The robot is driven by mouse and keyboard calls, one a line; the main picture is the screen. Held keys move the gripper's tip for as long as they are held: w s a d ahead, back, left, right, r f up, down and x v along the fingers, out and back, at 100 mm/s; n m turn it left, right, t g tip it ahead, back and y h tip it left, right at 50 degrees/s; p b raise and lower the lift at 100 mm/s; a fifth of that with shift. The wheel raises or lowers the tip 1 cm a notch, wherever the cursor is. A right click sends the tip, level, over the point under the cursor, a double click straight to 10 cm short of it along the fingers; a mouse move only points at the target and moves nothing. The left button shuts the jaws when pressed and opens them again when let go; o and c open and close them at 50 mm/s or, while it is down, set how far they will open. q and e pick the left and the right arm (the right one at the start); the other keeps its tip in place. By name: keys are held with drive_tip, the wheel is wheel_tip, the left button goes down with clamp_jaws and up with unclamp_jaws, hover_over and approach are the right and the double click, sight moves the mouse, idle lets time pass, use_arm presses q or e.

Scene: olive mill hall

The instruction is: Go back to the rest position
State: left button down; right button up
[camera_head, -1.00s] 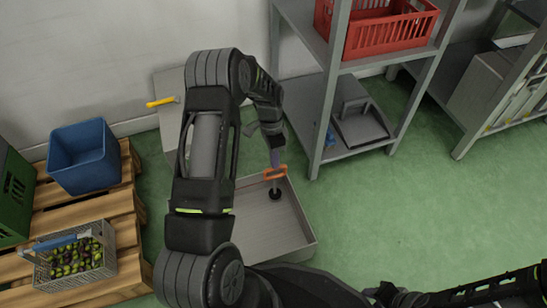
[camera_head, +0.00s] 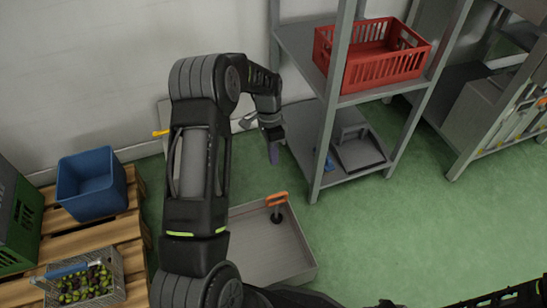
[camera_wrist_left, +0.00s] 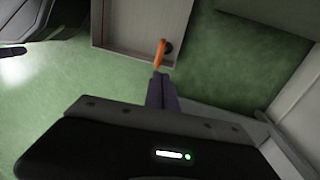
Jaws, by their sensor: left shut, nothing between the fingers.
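My left gripper (camera_head: 274,153) hangs with its purple fingers shut and empty, above and behind the grey tray (camera_head: 297,276). Its fingers also show in the left wrist view (camera_wrist_left: 161,92). A tool with an orange handle (camera_head: 277,199) and a dark round foot stands in the tray, apart from the fingers. The tool's handle is just beyond the fingertips in the left wrist picture (camera_wrist_left: 160,52). Part of my right arm (camera_head: 505,298) shows at the bottom right. A dark tip at the left of the left wrist view may be my right gripper; its state is unclear.
A metal shelf (camera_head: 340,178) stands close right of my left gripper, with a red crate (camera_head: 372,70) on top. A wooden pallet (camera_head: 105,236) at left bears a blue bin (camera_head: 91,184) and a basket of olives (camera_head: 88,284). Green floor at right is clear.

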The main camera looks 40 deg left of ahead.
idle(0.4)
